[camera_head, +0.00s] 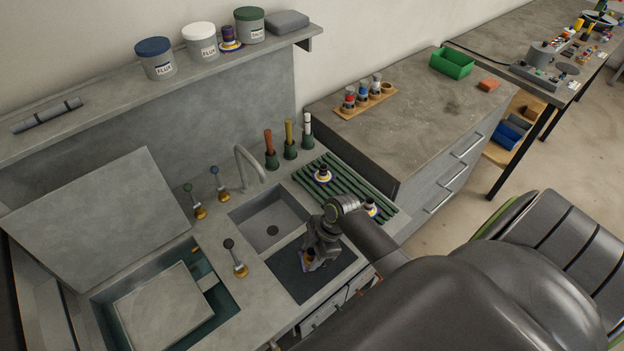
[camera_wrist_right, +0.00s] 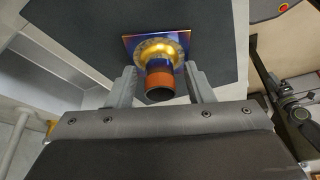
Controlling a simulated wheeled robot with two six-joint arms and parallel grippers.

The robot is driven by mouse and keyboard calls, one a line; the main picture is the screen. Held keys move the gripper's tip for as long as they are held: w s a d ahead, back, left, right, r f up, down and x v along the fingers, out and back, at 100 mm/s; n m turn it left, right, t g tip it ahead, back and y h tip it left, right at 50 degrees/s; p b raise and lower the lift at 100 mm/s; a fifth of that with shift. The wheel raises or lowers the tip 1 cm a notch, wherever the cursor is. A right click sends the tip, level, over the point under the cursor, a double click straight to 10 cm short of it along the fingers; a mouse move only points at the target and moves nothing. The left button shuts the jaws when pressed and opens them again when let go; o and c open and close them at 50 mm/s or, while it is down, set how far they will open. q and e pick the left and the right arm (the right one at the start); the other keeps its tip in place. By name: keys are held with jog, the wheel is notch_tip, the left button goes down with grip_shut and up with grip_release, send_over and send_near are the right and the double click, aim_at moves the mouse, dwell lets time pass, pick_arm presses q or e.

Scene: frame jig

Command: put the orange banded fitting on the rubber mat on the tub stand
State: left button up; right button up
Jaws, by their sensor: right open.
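The orange banded fitting (camera_wrist_right: 159,80) stands on the dark rubber mat (camera_wrist_right: 90,40), with a dark open top, an orange band, a gold collar and a square, purple-blue base plate. My right gripper (camera_wrist_right: 160,72) is open, one finger on each side of the fitting; I cannot tell whether they touch it. In the head view the right gripper (camera_head: 310,258) is over the mat (camera_head: 321,285) and partly hides the fitting. A pale square slab (camera_head: 160,312), apparently the tub stand, sits inside the open tub (camera_head: 222,300) at lower left. My left gripper is not seen.
Other fittings stand on the green ribbed rack (camera_head: 345,188) and the wall shelf (camera_head: 130,87). A small sink (camera_head: 270,218) with a tap (camera_head: 250,165) adjoins the mat. Knobbed valves (camera_head: 235,258) rise between sink and tub. The tub's lid (camera_head: 95,220) leans behind it.

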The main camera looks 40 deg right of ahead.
jog(key=shift+r, duration=0.2)
jog(key=b+v, duration=0.2)
jog(key=v, duration=1)
